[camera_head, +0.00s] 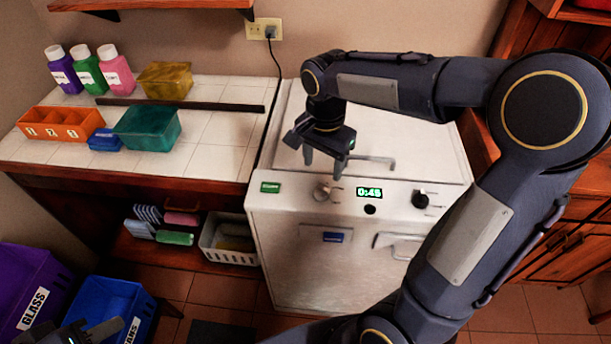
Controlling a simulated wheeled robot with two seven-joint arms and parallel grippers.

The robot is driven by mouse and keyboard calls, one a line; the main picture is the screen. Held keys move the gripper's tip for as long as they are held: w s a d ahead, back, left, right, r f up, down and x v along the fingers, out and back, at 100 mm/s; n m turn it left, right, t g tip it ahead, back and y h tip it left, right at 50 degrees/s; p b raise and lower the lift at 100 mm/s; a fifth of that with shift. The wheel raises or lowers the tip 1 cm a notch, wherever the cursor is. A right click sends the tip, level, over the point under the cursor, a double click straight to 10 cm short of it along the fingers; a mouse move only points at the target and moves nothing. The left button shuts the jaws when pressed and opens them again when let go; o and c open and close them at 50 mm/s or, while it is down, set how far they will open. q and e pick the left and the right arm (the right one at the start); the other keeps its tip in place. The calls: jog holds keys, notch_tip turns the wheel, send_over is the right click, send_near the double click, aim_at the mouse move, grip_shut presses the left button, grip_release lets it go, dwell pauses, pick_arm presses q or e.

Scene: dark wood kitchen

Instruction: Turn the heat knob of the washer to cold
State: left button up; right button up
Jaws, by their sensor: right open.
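The white washer (280,230) stands in the middle of the view. Its front panel has a light knob (322,192) left of the green display (369,192), which reads 0:45, and a black knob (420,200) to the right. The labels are too small to show which is the heat knob. My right gripper (325,168) is open and empty, pointing down over the washer top, just behind and above the light knob. It appears apart from the knob. My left gripper (92,331) is only partly in view at the bottom left, far from the washer.
A tiled counter (210,155) left of the washer holds bottles (88,68), an orange divided box (60,123) and a teal box (148,128). Purple (30,285) and blue (110,300) bins stand on the floor. A handle (390,240) projects from the washer front.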

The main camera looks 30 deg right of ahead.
aim_at(322, 187)
notch_tip(322, 187, down, 7)
jog(key=shift+s+f, duration=0.1)
jog(key=shift+s, duration=0.05)
jog(key=shift+c, duration=0.2)
jog(key=c, duration=0.9)
